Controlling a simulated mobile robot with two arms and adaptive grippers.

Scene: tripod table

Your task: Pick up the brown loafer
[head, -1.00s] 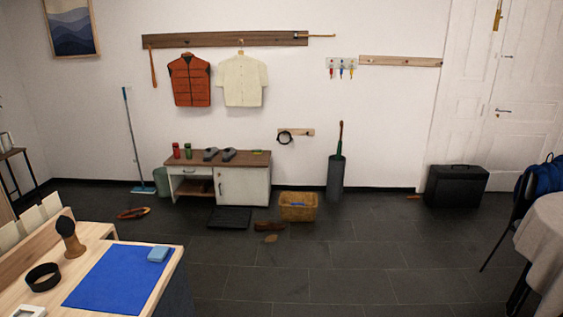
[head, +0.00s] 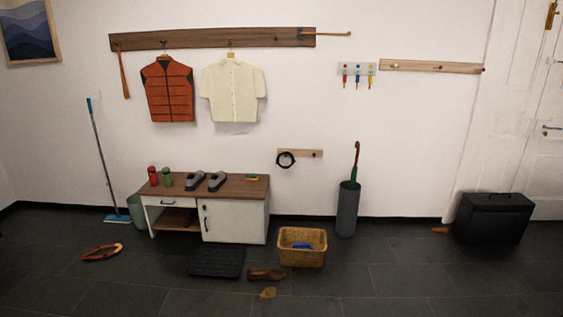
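A brown loafer (head: 267,274) lies on the dark tiled floor, in front of the wicker basket and just right of the black mat. It is seen from a distance and nothing covers it. Neither of my grippers is in the head view.
A wicker basket (head: 302,258) with something blue in it stands behind the loafer. A bench (head: 234,224) stands behind.

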